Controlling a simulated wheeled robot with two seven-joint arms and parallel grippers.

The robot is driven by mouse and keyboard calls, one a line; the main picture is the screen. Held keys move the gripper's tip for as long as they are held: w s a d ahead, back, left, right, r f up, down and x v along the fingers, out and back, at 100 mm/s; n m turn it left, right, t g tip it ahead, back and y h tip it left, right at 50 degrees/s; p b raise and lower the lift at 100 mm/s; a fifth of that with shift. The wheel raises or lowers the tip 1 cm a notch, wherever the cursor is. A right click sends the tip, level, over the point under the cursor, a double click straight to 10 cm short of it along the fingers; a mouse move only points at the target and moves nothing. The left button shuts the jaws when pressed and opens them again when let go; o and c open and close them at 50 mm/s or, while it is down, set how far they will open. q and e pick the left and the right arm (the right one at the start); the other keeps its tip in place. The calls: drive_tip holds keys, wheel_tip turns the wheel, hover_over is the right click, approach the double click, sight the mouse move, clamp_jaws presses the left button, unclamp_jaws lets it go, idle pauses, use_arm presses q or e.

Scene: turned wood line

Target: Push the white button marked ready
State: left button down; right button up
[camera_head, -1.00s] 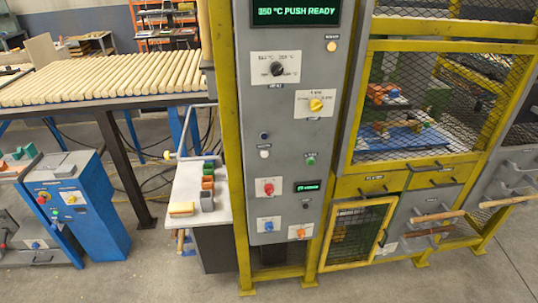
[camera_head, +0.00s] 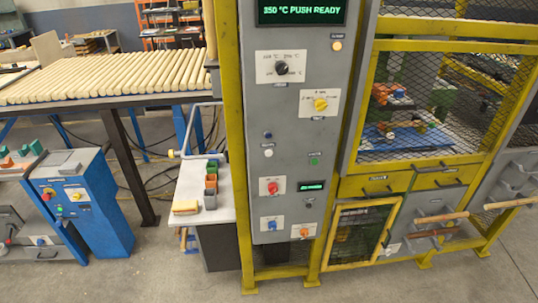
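A small white round button (camera_head: 268,153) sits on the grey control panel (camera_head: 300,120), below a dark blue button (camera_head: 268,135). A small label lies under the white button, too small to read. The green display (camera_head: 302,11) at the top of the panel reads "350 °C PUSH READY". Neither of my grippers shows in the head view, and nothing covers the white button.
The panel also carries a black knob (camera_head: 282,68), a yellow knob (camera_head: 321,105), a red knob (camera_head: 272,188), and a green button (camera_head: 314,162). A white side table (camera_head: 212,215) with coloured blocks stands to the left. Handles with wooden bars (camera_head: 440,217) stick out at the right.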

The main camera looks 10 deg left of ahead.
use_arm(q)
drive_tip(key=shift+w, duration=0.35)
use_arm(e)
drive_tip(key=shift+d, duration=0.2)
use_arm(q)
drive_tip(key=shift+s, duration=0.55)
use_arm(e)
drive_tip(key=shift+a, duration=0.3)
